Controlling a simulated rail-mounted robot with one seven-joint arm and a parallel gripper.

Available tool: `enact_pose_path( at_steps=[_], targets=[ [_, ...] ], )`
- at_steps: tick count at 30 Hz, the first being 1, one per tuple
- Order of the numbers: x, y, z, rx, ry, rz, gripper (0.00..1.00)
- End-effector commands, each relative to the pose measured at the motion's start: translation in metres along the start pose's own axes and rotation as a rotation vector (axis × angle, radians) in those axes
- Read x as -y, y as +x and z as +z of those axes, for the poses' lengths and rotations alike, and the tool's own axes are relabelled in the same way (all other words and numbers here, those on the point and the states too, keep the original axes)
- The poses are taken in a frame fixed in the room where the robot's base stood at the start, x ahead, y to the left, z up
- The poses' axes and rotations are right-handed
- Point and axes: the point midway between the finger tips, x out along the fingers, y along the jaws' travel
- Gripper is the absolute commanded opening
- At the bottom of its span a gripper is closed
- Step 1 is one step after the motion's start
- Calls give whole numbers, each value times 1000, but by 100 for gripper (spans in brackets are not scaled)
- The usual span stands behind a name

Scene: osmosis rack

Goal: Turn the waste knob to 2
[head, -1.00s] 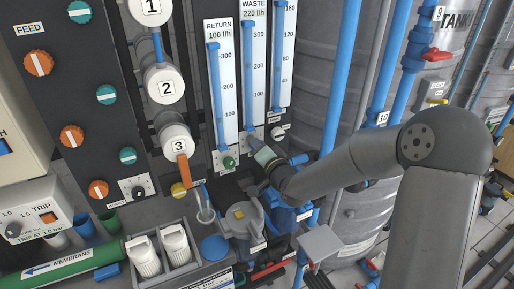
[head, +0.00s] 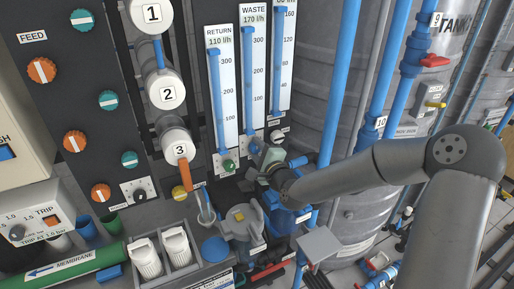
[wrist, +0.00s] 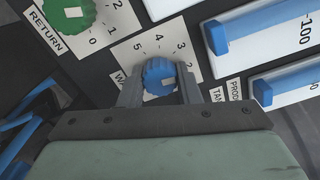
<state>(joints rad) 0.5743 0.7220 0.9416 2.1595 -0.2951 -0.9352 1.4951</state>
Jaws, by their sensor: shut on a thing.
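The blue waste knob (wrist: 158,72) sits on a white dial plate in the wrist view, with the numbers 2, 3, 4 and 5 showing around it. My gripper (wrist: 160,88) has one finger on each side of the knob and is shut on it. A pale mark shows on the knob, but I cannot tell exactly which number it points to. In the head view my gripper (head: 266,164) is at the panel below the waste column (head: 254,85), and it hides the knob. The waste display (head: 254,20) reads 170 l/h.
The green return knob (wrist: 70,12) is close by at upper left in the wrist view. The return display (head: 220,43) reads 110 l/h. A blue pump (head: 283,218) and pipes crowd the space below my gripper. A blue pipe (head: 345,90) stands to the right.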

Motion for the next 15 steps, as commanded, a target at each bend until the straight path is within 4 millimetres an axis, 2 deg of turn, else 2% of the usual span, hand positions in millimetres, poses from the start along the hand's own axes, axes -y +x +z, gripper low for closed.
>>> enact_pose_path(
  at_steps=[6,15],
  targets=[
    [0,0,-1,-1,142,-1,8],
    [0,0,0,-1,244,-1,8]
  ],
)
